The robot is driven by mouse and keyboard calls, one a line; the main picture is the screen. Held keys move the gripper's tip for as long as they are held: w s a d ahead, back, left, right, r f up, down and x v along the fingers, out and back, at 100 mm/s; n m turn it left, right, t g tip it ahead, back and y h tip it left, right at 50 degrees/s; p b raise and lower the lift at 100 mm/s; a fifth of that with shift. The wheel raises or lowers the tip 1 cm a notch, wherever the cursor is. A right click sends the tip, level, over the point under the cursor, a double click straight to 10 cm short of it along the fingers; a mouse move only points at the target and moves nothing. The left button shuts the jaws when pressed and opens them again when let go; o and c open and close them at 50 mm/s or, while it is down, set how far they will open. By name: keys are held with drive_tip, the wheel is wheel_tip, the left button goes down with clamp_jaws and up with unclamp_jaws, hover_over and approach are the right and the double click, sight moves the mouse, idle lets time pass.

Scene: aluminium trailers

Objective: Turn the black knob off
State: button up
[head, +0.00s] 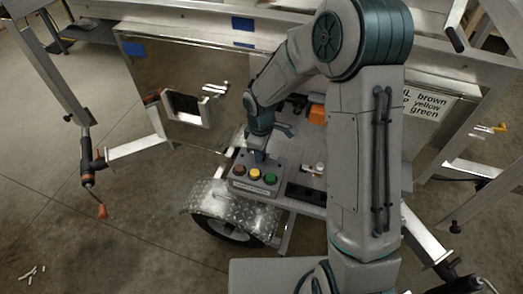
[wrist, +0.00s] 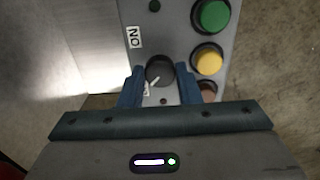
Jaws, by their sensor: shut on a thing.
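The black knob (wrist: 160,70) is on a grey control box (wrist: 178,20) in the wrist view. My gripper (wrist: 160,82) has one blue finger on each side of the knob and is shut on it. A white mark on the knob slants down to the left, away from the "ON" label (wrist: 134,37). Another small label by the mark's lower end is mostly hidden and I cannot read it. In the head view my gripper (head: 259,154) is at the back of the control box (head: 245,185) and hides the knob.
Green (wrist: 212,15), yellow (wrist: 208,61) and reddish-brown (wrist: 207,89) buttons line the box beside the knob. The box sits above a metal fender (head: 232,212) and wheel. A trailer wall (head: 185,70) stands behind. Open floor (head: 90,235) lies to the left.

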idle(0.4)
drive_tip(key=o, duration=1)
drive_tip(key=shift+c, duration=0.2)
drive_tip(key=shift+r, duration=0.15)
wheel_tip(320, 180, up, 14)
drive_tip(key=shift+f, duration=0.2)
